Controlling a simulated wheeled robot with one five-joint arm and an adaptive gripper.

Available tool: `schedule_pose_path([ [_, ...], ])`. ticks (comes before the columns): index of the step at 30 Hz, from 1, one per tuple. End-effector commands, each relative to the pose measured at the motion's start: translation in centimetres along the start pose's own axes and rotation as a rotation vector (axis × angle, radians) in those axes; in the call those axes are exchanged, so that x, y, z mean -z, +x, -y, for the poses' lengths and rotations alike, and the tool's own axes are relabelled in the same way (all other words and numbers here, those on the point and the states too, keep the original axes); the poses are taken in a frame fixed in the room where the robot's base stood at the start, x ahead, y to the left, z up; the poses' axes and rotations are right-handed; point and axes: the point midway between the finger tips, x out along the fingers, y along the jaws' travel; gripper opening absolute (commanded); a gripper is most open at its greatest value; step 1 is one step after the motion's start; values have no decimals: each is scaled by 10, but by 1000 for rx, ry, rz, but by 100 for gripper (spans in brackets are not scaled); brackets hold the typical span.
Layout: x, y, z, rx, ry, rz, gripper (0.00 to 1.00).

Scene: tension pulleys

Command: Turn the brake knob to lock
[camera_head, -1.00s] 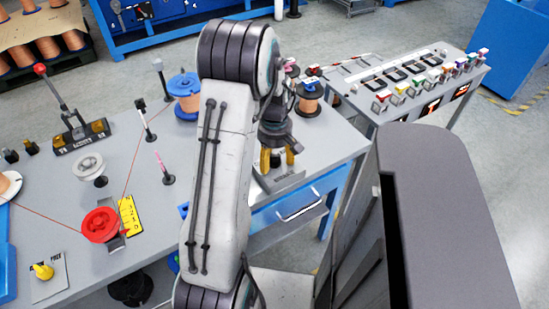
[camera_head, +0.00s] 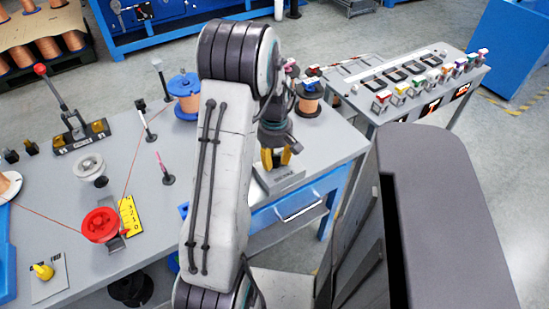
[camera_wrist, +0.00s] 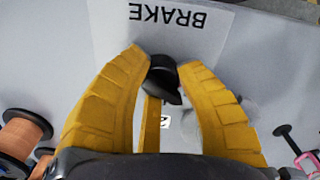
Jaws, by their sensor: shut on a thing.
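The brake knob (camera_wrist: 163,78) is black and sits between my yellow fingertips in the wrist view. My gripper (camera_wrist: 165,70) is shut on it, with a finger at each side. The light plate (camera_wrist: 110,35) under the knob carries the word BRAKE, upside down in this view. The knob is hidden by the fingers there. Part of a small white mark (camera_wrist: 165,121) shows below the knob; I cannot read it clearly.
A copper spool (camera_head: 309,98) stands behind my gripper, and a blue-topped spool (camera_head: 186,95) stands further left. A red pulley (camera_head: 101,225) and a yellow scale (camera_head: 130,216) lie to the left. An open-handled blue drawer (camera_head: 298,206) is below the bench edge.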

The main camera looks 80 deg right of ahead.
Motion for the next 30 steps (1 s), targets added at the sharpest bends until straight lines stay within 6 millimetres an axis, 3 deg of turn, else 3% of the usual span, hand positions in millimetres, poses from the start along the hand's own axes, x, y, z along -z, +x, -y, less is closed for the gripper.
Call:
schedule_pose_path([
  [11, 0, 2, 1, 4, 173, 2, 0],
  [30, -1, 3, 1, 4, 776, 5, 1],
])
